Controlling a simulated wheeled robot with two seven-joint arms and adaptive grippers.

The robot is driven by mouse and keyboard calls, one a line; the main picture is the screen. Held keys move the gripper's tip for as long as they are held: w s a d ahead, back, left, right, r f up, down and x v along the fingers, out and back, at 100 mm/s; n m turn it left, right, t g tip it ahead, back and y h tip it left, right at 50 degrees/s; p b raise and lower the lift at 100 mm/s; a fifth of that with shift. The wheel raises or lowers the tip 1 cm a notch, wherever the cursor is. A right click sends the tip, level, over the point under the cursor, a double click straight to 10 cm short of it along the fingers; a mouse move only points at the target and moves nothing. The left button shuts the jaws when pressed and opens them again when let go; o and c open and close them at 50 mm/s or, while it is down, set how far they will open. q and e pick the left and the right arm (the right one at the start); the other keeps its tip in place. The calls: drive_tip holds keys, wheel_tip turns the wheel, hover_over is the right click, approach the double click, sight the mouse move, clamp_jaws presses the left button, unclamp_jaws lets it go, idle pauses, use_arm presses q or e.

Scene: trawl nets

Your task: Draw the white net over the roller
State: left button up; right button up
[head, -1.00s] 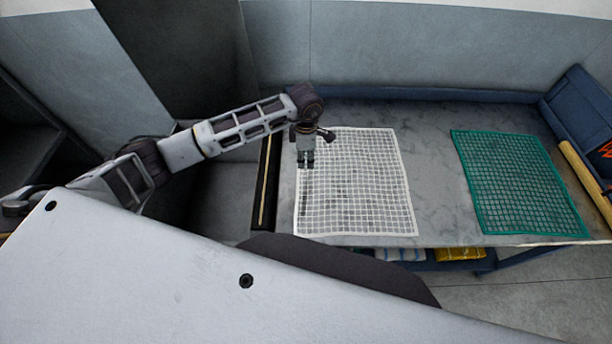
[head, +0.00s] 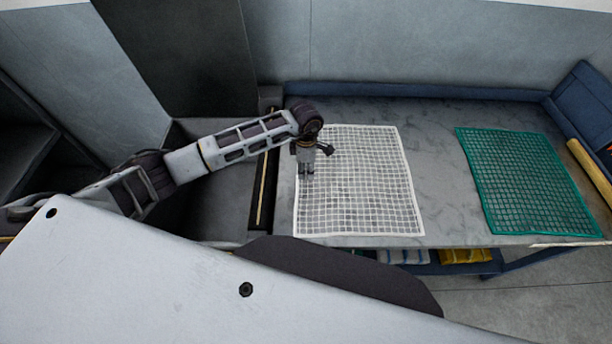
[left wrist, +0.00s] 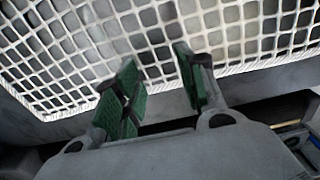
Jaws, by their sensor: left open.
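The white net (head: 362,190) lies flat on the grey table, close to its left end. A dark roller-like bar (head: 272,180) with a thin pale strip runs along that left end, beside the net's left edge. My left gripper (head: 306,172) is over the net's left edge. In the left wrist view the two green-padded fingers (left wrist: 157,62) stand apart with nothing gripped, their tips over the net's mesh (left wrist: 100,45) near its thick border cord. I cannot tell whether they touch it. My right gripper is not in view.
A green net (head: 526,182) lies flat on the table's right side. A wooden bar (head: 588,168) and a blue frame (head: 582,92) are at the right end. Bare table (head: 432,160) separates the nets. Yellow packs (head: 465,256) sit on a shelf below.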

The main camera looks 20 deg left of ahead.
use_arm(q)
drive_tip(key=shift+f+b, duration=0.35)
drive_tip(key=shift+f, duration=0.3)
drive_tip(key=shift+s, duration=0.1)
clamp_jaws()
idle(0.4)
drive_tip(key=shift+r+p, duration=1.85)
drive_tip(key=shift+r, duration=1.7)
drive_tip(key=shift+f, duration=0.15)
